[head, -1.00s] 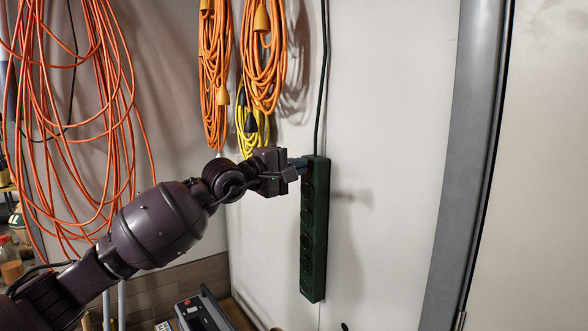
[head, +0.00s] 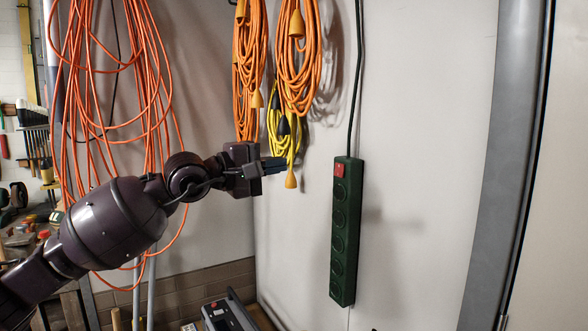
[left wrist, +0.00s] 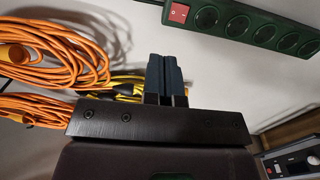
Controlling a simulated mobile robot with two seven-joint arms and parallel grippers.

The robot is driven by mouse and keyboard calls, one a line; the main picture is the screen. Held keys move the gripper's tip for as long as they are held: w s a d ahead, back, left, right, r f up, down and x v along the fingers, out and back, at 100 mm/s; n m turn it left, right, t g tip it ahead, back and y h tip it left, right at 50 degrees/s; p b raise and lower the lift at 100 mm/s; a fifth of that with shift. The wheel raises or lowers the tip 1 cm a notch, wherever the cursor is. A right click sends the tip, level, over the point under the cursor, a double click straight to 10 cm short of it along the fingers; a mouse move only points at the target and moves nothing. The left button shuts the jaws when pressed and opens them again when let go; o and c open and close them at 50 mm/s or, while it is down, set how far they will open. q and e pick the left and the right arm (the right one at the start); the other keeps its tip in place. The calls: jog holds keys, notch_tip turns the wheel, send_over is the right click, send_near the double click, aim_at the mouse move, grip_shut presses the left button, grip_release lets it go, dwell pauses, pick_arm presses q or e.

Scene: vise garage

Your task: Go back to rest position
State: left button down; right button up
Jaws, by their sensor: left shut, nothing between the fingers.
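My left gripper (head: 276,164) is shut and empty in the head view, held out in front of the wall. Its two dark fingers (left wrist: 165,75) are pressed together in the left wrist view. A dark green power strip (head: 344,232) with a red switch (head: 339,170) at its top hangs upright on the wall, to the right of the gripper and apart from it. The strip also shows at the upper right of the left wrist view (left wrist: 236,26). My right gripper is not in view.
Coiled orange cords (head: 299,60) and a yellow cord (head: 284,135) hang on the wall by the gripper. Long orange loops (head: 110,100) hang behind my left arm. A grey-framed device (head: 228,314) stands low in front. Wall right of the strip is clear.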

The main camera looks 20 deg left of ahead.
pick_arm(q)
jog(key=shift+s+a, duration=0.25)
dwell(0.3)
